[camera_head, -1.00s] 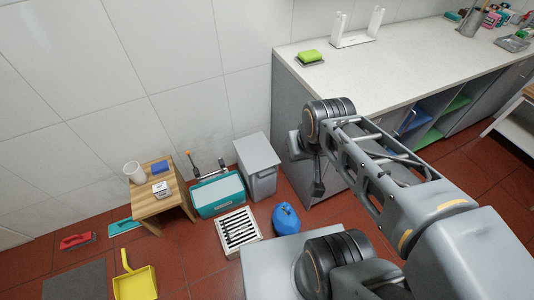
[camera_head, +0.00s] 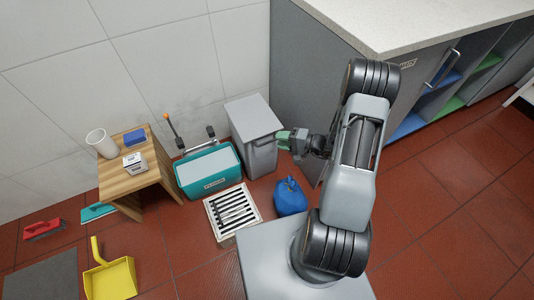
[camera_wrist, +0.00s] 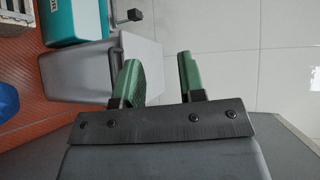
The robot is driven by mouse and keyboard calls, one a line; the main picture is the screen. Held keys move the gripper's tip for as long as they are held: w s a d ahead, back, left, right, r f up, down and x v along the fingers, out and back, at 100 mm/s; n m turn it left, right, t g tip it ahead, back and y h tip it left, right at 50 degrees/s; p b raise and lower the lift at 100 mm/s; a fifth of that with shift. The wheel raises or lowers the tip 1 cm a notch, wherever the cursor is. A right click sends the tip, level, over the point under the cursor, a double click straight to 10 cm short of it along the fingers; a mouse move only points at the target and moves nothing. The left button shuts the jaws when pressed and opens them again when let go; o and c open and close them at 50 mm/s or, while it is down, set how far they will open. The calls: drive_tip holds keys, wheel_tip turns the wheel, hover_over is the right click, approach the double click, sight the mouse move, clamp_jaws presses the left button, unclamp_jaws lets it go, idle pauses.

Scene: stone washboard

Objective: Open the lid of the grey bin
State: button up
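The grey bin (camera_head: 262,158) stands against the wall, and its flat lid (camera_head: 252,117) is down. In the wrist view the bin (camera_wrist: 75,72) lies on its side in the picture, with the pale lid (camera_wrist: 145,52) facing right. My gripper (camera_head: 281,139) is at the bin's right side, near the lid's edge. Its green fingers are apart with nothing between them in the wrist view (camera_wrist: 156,70). One finger overlaps the lid's edge there; I cannot tell whether it touches.
A teal box (camera_head: 208,172) stands left of the bin, with a wooden stool (camera_head: 128,178) beyond it. The counter (camera_head: 310,75) stands close on the right.

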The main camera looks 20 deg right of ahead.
drive_tip(key=d+f+m+t+h+b, duration=0.3)
drive_tip(key=d+f+m+t+h, duration=0.15)
drive_tip(key=f, duration=0.85)
drive_tip(key=shift+n+y, duration=0.35)
drive_tip(key=b+x, duration=0.1)
drive_tip(key=x, duration=0.3)
drive_tip(key=b+x, duration=0.1)
drive_tip(key=x, duration=0.4)
drive_tip(key=b+x, duration=0.1)
drive_tip(key=x, duration=0.3)
drive_tip(key=shift+w+d+f, duration=0.1)
drive_tip(key=shift+w+d, duration=0.1)
drive_tip(key=shift+w, duration=0.2)
drive_tip(key=shift+c, duration=0.5)
clamp_jaws()
